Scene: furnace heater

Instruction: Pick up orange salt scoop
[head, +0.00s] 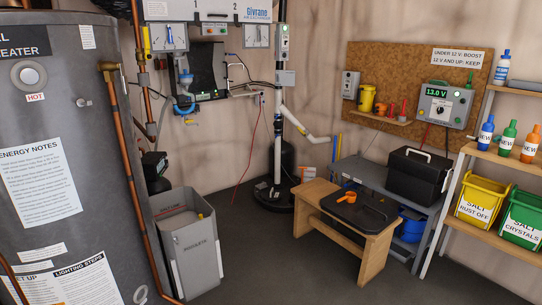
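An orange salt scoop (348,197) lies on the black top (366,212) of a low wooden bench (383,241) in the middle right of the head view. Its round bowl is to the right and its handle points left. Neither of my grippers shows in the head view, so I cannot see whether they are open or shut.
A grey tank (70,130) fills the left. A grey bin (187,245) stands beside it. Behind the bench is a grey shelf unit with a black toolbox (419,176). A shelf with yellow (482,201) and green (522,219) salt bins is right. Floor is clear in front.

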